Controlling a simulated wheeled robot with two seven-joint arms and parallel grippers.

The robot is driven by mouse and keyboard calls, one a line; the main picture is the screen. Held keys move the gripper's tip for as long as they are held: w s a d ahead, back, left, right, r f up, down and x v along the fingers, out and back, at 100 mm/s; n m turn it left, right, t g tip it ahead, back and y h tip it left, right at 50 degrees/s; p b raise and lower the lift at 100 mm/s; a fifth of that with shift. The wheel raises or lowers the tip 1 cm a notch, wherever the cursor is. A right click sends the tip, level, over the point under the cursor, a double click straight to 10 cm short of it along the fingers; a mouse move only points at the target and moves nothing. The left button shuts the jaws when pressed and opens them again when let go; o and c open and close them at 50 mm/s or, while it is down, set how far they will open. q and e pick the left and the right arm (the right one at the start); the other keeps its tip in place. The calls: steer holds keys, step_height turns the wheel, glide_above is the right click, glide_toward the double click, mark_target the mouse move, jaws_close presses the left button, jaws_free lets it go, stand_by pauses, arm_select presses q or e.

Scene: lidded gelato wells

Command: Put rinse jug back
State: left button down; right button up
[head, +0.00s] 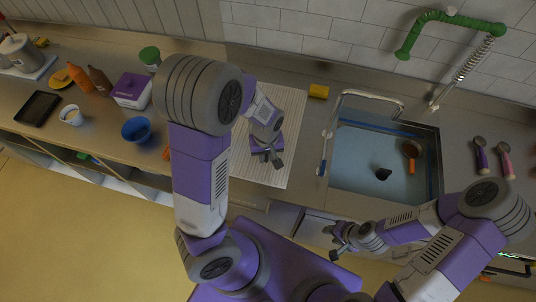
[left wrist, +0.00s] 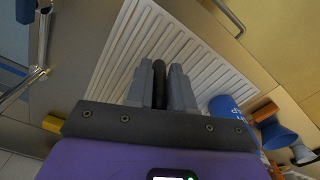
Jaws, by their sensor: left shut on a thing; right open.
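My left gripper (head: 267,157) is over the white ribbed drainboard (head: 290,125), left of the sink. In the left wrist view its fingers (left wrist: 161,92) are shut on a slim black handle-like piece (left wrist: 159,75). I cannot tell whether this belongs to the rinse jug; no jug body shows clearly. A blue cylinder with white lettering (left wrist: 225,108) stands by the drainboard edge in the wrist view, apart from the fingers; my arm hides that area in the head view. My right gripper (head: 341,242) is open and empty in front of the sink.
The sink (head: 350,178) holds bluish water, a small dark object (head: 384,174) and an orange-handled tool (head: 411,158). A faucet (head: 370,96) and a yellow sponge (head: 318,91) are behind. A blue bowl (head: 136,130) and purple box (head: 132,90) stand left. Two scoops (head: 481,155) lie right.

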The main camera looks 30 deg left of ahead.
mark_target(267, 161)
arm_select(q)
step_height(267, 161, down, 3)
steer(key=shift+w+f, duration=0.1)
steer(key=shift+f, duration=0.05)
step_height(267, 161, down, 3)
steer(key=shift+f+b, duration=0.1)
steer(key=shift+b, duration=0.4)
steer(key=shift+f, duration=0.15)
steer(key=shift+f, duration=0.2)
steer(key=c, duration=1)
jaws_free()
steer(key=shift+r, duration=0.1)
steer(key=shift+r, duration=0.1)
